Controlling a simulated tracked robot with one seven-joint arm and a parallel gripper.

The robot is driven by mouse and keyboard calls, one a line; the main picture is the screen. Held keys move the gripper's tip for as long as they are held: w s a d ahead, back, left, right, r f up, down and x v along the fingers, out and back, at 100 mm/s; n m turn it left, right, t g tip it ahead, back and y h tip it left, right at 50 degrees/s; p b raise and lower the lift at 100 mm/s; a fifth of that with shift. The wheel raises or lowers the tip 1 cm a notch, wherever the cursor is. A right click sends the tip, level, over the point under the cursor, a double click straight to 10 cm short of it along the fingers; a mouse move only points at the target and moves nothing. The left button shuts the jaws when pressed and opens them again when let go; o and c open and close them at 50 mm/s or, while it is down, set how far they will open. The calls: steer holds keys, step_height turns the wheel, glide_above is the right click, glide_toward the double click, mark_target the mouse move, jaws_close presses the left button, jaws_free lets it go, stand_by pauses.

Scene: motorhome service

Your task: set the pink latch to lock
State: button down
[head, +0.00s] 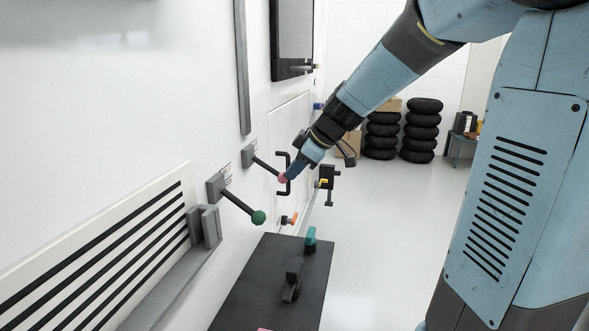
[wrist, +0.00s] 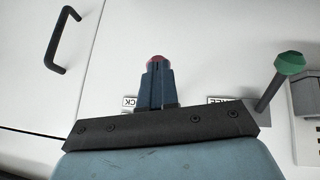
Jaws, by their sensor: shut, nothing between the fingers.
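The pink latch has a grey wall base (head: 250,155) and a lever with a pink knob (head: 283,178), sticking out from the white wall in the head view. My gripper (head: 291,176) is shut with its fingertips at the pink knob. In the wrist view the knob (wrist: 158,60) shows just beyond the tips of my blue fingers (wrist: 157,70); I cannot tell whether they touch. The lever is mostly hidden there. Two small labels flank the fingers, one ending in "CK" (wrist: 130,101) on the left and one ending in "EE" (wrist: 222,99) on the right.
A similar lever with a green knob (head: 258,217) stands nearer; it also shows in the wrist view (wrist: 291,63). A dark bench top (head: 262,290) lies below. The floor to the right is clear.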

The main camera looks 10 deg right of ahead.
steer(key=shift+s+f, duration=0.1)
stand_by(0.3)
steer(key=s+d+r, duration=0.6)
steer(key=d+r, duration=0.2)
steer(key=shift+s+d, duration=0.15)
stand_by(0.6)
steer(key=s+f+m+h, duration=0.2)
steer(key=s+m, duration=0.4)
steer(key=s, duration=0.3)
steer(key=s+f+m+h, duration=0.3)
steer(key=s+m, duration=0.4)
steer(key=s, duration=0.2)
steer(key=shift+s+a+f+m+t+h, duration=0.2)
steer(key=shift+a+m+t+h, duration=0.1)
steer(key=shift+a+t, duration=0.1)
